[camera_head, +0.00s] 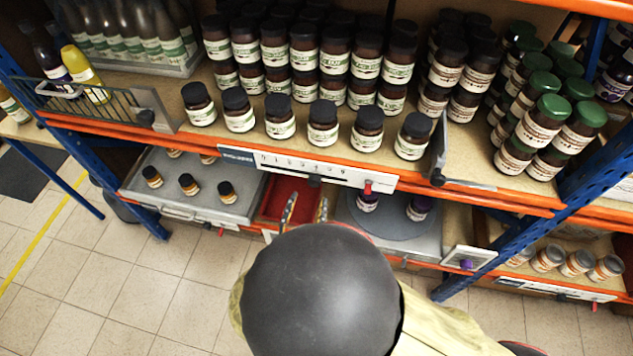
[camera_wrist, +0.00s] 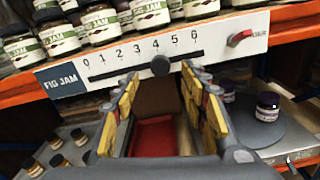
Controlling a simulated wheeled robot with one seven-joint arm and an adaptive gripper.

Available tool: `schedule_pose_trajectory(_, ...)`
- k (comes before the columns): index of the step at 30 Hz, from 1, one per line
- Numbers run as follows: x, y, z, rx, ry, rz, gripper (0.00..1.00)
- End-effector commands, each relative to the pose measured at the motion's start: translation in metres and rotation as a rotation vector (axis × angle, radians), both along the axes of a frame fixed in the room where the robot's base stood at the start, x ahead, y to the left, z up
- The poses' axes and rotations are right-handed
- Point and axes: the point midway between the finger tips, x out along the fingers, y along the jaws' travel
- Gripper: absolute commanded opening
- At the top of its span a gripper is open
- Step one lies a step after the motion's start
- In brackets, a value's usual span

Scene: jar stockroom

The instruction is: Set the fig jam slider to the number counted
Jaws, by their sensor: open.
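The fig jam slider is a black knob (camera_wrist: 160,65) on a slot in a white scale strip (camera_wrist: 215,37), numbered 0 to 6. The knob sits close under the 4. The blue FIG JAM label (camera_wrist: 59,79) is at the strip's left end; the strip also shows in the head view (camera_head: 345,174). Dark jars with black lids and pale green-white labels (camera_head: 322,124) stand above it, several in a spaced front row and a dense block behind (camera_head: 303,49). My gripper (camera_head: 305,207) is open and empty, its fingers below the strip, either side of the knob in the wrist view (camera_wrist: 160,88).
A red lever (camera_wrist: 240,38) is right of the scale. Below are a red bin (camera_wrist: 153,137), a grey tray with small jars (camera_head: 235,211) at left and a round grey turntable (camera_head: 385,226) at right. Green-lidded jars (camera_head: 541,120) stand right; a wire rack (camera_head: 100,102) is left.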

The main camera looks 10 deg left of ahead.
Motion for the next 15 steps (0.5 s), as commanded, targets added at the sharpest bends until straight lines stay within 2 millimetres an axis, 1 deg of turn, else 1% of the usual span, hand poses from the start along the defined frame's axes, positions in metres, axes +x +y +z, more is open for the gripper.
schedule_pose_trajectory(1, 0.007, -0.002, -0.001, 0.002, 0.0, -0.006, 0.43)
schedule_pose_trajectory(9, 0.043, -0.005, -0.001, 0.001, 0.0, -0.006, 0.43)
schedule_pose_trajectory(15, 0.061, -0.006, -0.001, 0.001, 0.002, -0.005, 0.43)
